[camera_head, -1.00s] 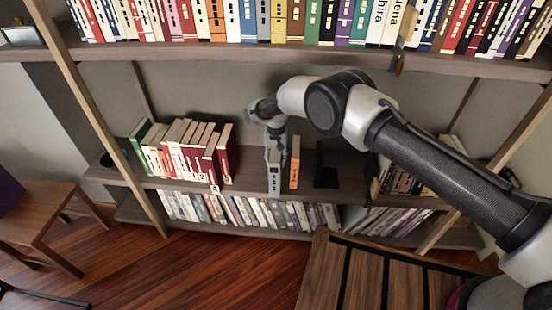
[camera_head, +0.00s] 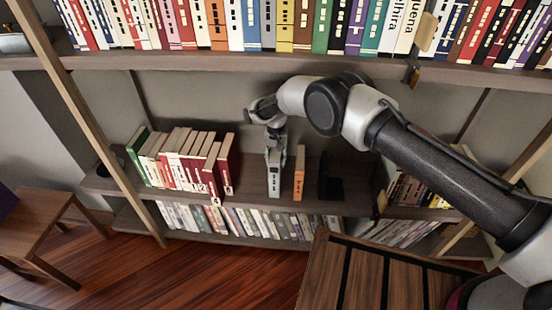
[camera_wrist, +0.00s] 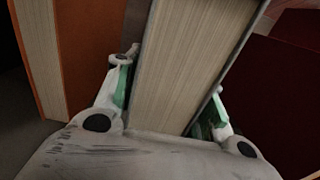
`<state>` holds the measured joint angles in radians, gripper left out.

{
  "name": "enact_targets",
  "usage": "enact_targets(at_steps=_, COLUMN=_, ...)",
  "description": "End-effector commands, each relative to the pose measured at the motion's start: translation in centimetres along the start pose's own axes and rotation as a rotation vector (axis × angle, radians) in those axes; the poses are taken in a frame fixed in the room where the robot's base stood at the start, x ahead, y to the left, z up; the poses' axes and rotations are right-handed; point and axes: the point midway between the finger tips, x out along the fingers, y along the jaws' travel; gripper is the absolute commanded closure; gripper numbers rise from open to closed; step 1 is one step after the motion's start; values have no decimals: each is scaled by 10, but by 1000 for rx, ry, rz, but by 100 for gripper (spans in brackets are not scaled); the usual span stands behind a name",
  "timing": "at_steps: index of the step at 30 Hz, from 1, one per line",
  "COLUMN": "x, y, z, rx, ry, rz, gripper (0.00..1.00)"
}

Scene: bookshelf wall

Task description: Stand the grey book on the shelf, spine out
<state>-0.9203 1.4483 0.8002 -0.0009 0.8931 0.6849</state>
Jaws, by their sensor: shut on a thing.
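The grey book (camera_head: 274,181) is upright at the middle shelf, its narrow labelled spine facing outward. My gripper (camera_head: 274,137) holds it from above. In the wrist view the book's pale page edges (camera_wrist: 188,65) run between my two green-padded fingers, and my gripper (camera_wrist: 168,98) is shut on its covers. The book's lower end is close to the front of the middle shelf (camera_head: 250,181). I cannot tell whether it touches the board.
An orange book (camera_head: 299,172) stands just right of the grey book, with a small gap. A black bookend (camera_head: 330,180) is farther right. Red and cream books (camera_head: 190,160) lean at the left, with free shelf between. A slatted wooden table (camera_head: 375,285) is in front.

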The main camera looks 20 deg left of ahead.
Motion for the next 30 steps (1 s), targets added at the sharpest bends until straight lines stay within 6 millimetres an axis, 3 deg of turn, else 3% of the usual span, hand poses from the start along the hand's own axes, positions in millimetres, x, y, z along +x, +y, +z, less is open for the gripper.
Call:
enact_targets(at_steps=29, x=3, y=-1, z=0, rx=0, ry=4, rz=-2, gripper=100)
enact_targets(at_steps=30, x=2, y=-1, z=0, rx=0, ry=4, rz=-2, gripper=54)
